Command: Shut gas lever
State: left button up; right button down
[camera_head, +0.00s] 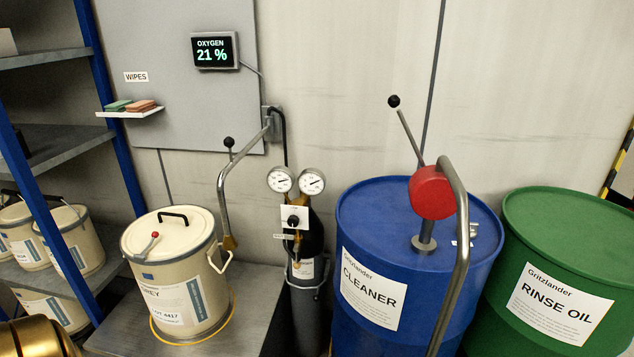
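The dark gas cylinder (305,308) stands upright between the bench and the blue drum, with two round gauges (297,181) on top. Which way this control is set cannot be told. A thin lever with a black ball (229,143) rises by the bent metal pipe (222,185) to the left. Neither gripper's fingers are in view, and nothing touches the cylinder or its control.
A cream pail (170,255) with a red-knobbed lid stands on the metal bench (252,300). A blue CLEANER drum (420,280) with a hand pump (433,192) and a green RINSE OIL drum (560,265) stand right. Blue shelving (108,110) stands left.

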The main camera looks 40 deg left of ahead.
aim_at(296, 264)
jog(key=u, duration=1.35)
jog(key=j+z, duration=0.1)
jog(key=j, duration=0.35)
jog(key=i+j+z, duration=0.1)
jog(key=j, duration=0.25)
jog(key=i+j+z, duration=0.1)
jog(key=i+j, duration=0.2)
jog(key=i+j+z, duration=0.1)
jog(key=j, duration=0.4)
jog(key=i+j, duration=0.1)
jog(key=i, duration=0.25)
jog(key=z, duration=0.05)
